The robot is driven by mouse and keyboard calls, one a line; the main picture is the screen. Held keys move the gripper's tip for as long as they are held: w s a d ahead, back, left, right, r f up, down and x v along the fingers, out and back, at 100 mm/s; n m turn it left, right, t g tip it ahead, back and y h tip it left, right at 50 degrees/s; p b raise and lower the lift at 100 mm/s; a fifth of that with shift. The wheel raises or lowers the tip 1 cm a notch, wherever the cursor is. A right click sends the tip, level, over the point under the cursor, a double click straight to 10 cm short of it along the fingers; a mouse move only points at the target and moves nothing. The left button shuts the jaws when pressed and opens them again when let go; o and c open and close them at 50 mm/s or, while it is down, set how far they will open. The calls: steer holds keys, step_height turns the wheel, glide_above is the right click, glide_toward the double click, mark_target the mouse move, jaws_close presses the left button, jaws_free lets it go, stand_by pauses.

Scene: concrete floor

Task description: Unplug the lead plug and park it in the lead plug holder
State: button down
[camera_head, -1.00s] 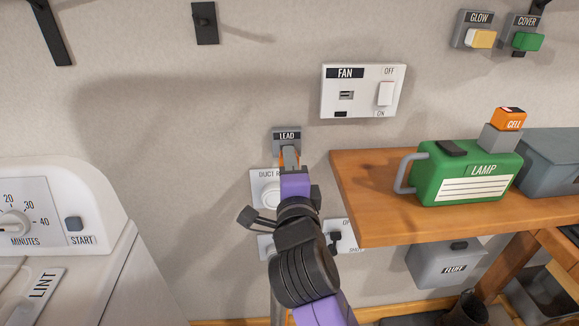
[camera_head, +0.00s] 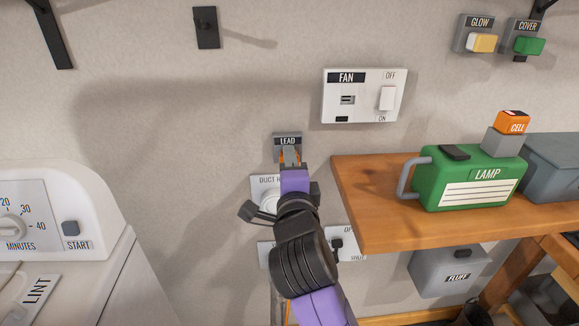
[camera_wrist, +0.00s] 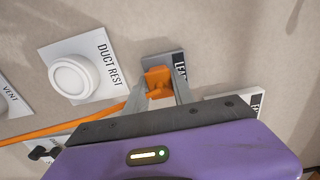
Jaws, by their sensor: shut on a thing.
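The grey wall piece labelled LEAD (camera_head: 288,140) is below and left of the fan panel. It also shows in the wrist view (camera_wrist: 178,60). My gripper (camera_head: 290,160) is right in front of it, fingers pointing at the wall. In the wrist view my gripper (camera_wrist: 160,95) is shut on the orange lead plug (camera_wrist: 158,80), which is up against the LEAD piece. I cannot tell how far the plug is seated. An orange cord (camera_wrist: 70,124) runs from the plug to the left. In the head view my fingers hide most of the plug.
A white DUCT REST panel (camera_wrist: 90,68) with a round knob is close beside my gripper. The FAN panel (camera_head: 363,96) is above right. A white machine (camera_head: 60,205) is at left.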

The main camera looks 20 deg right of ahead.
steer(key=c, duration=1)
jaws_free()
steer(key=v, duration=0.7)
steer(key=shift+s+b, duration=0.35)
steer(key=shift+b, duration=0.05)
steer(key=shift+a, duration=0.1)
